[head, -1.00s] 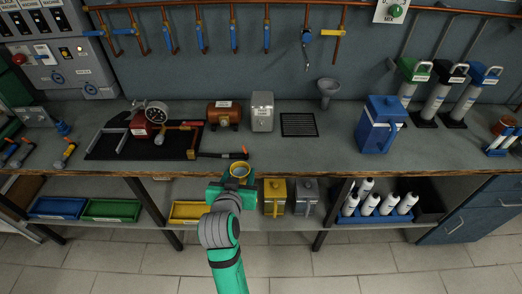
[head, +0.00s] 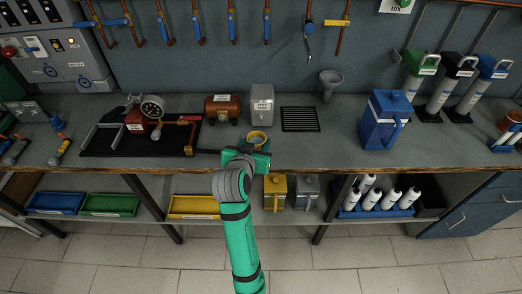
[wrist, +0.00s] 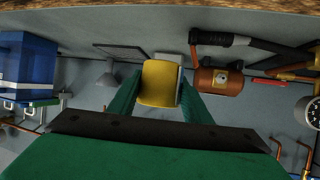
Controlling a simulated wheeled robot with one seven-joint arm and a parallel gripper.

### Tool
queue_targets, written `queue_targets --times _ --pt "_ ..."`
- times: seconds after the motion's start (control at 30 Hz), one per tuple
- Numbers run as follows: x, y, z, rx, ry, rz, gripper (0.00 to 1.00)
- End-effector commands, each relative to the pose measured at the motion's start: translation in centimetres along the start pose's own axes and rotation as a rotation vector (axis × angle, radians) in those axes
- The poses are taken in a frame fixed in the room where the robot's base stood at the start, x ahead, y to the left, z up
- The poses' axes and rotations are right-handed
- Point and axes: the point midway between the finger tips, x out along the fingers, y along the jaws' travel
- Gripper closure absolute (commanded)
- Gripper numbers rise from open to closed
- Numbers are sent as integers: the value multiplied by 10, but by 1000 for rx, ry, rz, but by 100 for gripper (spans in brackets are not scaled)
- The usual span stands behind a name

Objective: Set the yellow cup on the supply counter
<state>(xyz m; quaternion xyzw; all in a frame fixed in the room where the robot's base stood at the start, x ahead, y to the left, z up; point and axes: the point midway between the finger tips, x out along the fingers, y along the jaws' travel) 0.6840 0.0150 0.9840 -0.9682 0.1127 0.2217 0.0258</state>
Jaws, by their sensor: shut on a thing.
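The yellow cup (head: 257,136) is held by my gripper (head: 256,143) near the front edge of the grey counter (head: 335,158). In the wrist view the cup (wrist: 159,84) sits between the two green fingers of my gripper (wrist: 160,88), which are shut on its sides. In the head view the cup's open rim faces up, and my gripper hides its lower part. I cannot tell for sure whether the cup's base touches the counter.
Behind the cup stand a copper tank (head: 222,108), a grey canister (head: 262,104) and a black grate (head: 300,119). A black mat (head: 105,140) with a gauge assembly lies left. A blue container (head: 384,120) stands right.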

Motion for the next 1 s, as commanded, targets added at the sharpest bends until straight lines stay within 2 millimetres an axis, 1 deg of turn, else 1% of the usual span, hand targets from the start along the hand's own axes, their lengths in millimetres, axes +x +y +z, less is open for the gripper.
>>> queue_targets --times 0.03,0.1,0.37,0.5,0.63,1.0 --pt "10 2 5 -1 -2 3 81" --pt "20 5 9 0 -1 3 81" --pt "39 8 18 0 -1 2 81" --pt "50 8 35 0 -3 2 81" --pt "55 9 46 0 0 2 81" --pt "57 8 48 0 1 2 81"
